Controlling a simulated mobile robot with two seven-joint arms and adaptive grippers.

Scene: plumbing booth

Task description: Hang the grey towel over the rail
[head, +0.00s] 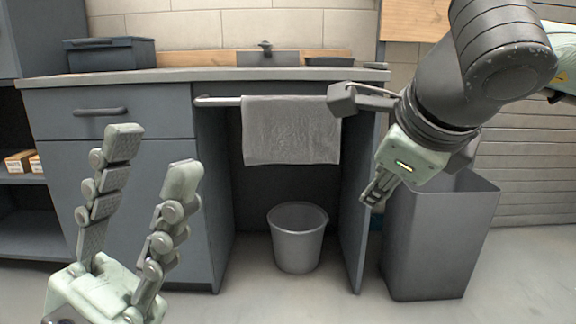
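The grey towel (290,132) hangs draped over the light rail (220,101) in the open bay under the counter. Its front flap hangs down flat. Its back side is hidden. My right gripper (353,148) is at the right of the towel with its fingers spread wide, and nothing is between them. Its upper finger overlaps the towel's top right corner in the picture; I cannot tell whether it touches. My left gripper (153,160) is at the lower left, fingers pointing up, open and empty, in front of the drawer cabinet and apart from the towel.
A grey bucket (298,238) stands on the floor below the towel. A tall dark bin (440,240) stands at the right of the bay's side panel (355,215). Floor in front is clear.

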